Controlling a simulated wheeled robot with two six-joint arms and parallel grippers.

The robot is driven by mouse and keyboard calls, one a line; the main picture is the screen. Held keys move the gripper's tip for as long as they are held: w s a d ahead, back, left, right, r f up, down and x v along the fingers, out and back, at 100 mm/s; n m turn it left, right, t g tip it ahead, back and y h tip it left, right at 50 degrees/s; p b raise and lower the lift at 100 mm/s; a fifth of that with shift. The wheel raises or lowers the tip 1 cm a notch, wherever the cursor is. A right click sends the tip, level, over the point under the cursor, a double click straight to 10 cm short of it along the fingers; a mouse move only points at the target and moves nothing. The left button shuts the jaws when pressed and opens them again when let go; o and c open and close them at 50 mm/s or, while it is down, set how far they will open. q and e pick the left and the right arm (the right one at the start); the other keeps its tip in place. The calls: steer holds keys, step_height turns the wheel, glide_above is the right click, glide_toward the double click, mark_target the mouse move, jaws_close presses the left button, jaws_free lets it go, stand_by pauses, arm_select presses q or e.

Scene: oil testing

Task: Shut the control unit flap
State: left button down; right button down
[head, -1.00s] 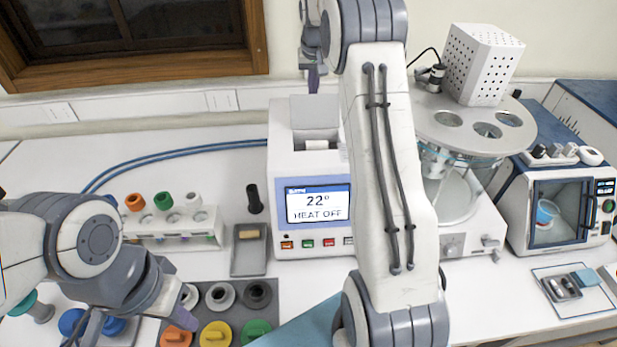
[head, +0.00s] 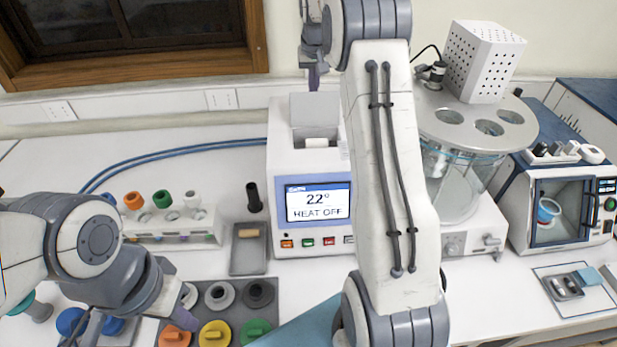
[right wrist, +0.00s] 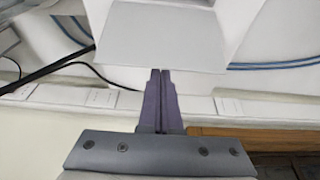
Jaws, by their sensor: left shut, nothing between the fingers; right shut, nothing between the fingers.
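The control unit (head: 283,215) is a white box with a lit screen reading 22° and HEAT OFF. Its grey flap (head: 315,109) stands raised at the back of the top opening, where a pale roll shows. My right gripper (head: 314,84) is shut and empty, pointing down just behind the flap's upper edge. In the right wrist view the flap (right wrist: 160,38) lies right ahead of the shut fingertips (right wrist: 160,72); I cannot tell whether they touch it. My left gripper (head: 186,319) is shut and empty over the plug tray at the lower left.
My right arm hides the unit's right side. A rotary apparatus (head: 470,120) and a small oven (head: 560,215) stand to the right. A rack of coloured-cap bottles (head: 170,228), a grey tray (head: 250,262) and blue hoses (head: 180,154) are left of the unit.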

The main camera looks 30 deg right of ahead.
mark_target(315, 100)
steer(key=shift+s+a+f+b, duration=0.1)
steer(key=shift+s+a+b, duration=0.3)
steer(key=shift+s+b, duration=0.4)
steer(key=shift+s+a+f+b, duration=0.1)
steer(key=shift+s+a+b, duration=0.3)
steer(key=shift+s+b, duration=0.35)
steer(key=shift+s+a+r+b, duration=0.1)
steer(key=shift+s+a+b, duration=0.25)
steer(key=shift+s, duration=0.3)
steer(key=shift+s+a+r+b, duration=0.1)
steer(key=shift+s+a+b, duration=0.1)
steer(key=shift+s+b, duration=0.3)
steer(key=shift+s, duration=0.1)
steer(key=shift+s+a+f+b, duration=0.15)
steer(key=shift+s+f+b, duration=0.1)
steer(key=shift+s+b, duration=0.05)
steer(key=shift+s+a+f+b, duration=0.25)
steer(key=shift+s+a+b, duration=0.05)
steer(key=shift+s+b, duration=0.3)
steer(key=shift+s+a+f+b, duration=0.2)
steer(key=shift+s+a+b, duration=0.1)
steer(key=shift+s+b, duration=0.3)
step_height(315, 100, up, 9)
steer(key=p, duration=0.9)
steer(key=shift+r, duration=0.1)
